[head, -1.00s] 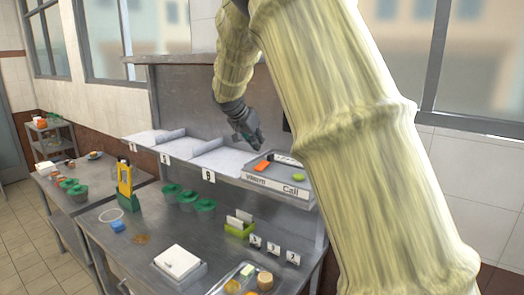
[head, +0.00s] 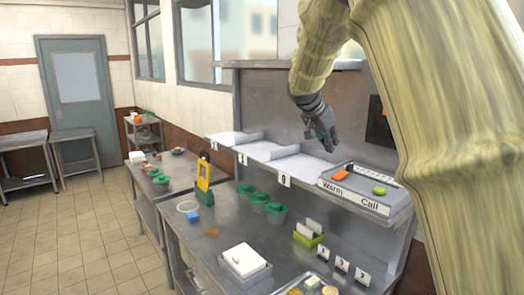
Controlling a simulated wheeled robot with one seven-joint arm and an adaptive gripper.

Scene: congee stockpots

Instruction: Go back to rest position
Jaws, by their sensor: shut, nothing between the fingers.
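My gripper (head: 322,132) is dark grey, at the end of my sleeved arm in the head view. It is shut and empty, above the upper shelf and apart from everything on it. Below and to the right of it is a grey tray (head: 362,203) labelled "Warm" and "Call". The tray holds an orange piece (head: 341,175), a green piece (head: 379,191) and a dark-and-white striped strip (head: 369,173). My arm covers the right part of the view.
The steel counter (head: 190,240) carries green-lidded tubs (head: 260,200), a yellow device (head: 204,180), a white pad (head: 244,260) and numbered cards (head: 342,264). A grey door (head: 80,95) and side table (head: 22,155) stand at the left. Tiled floor there is clear.

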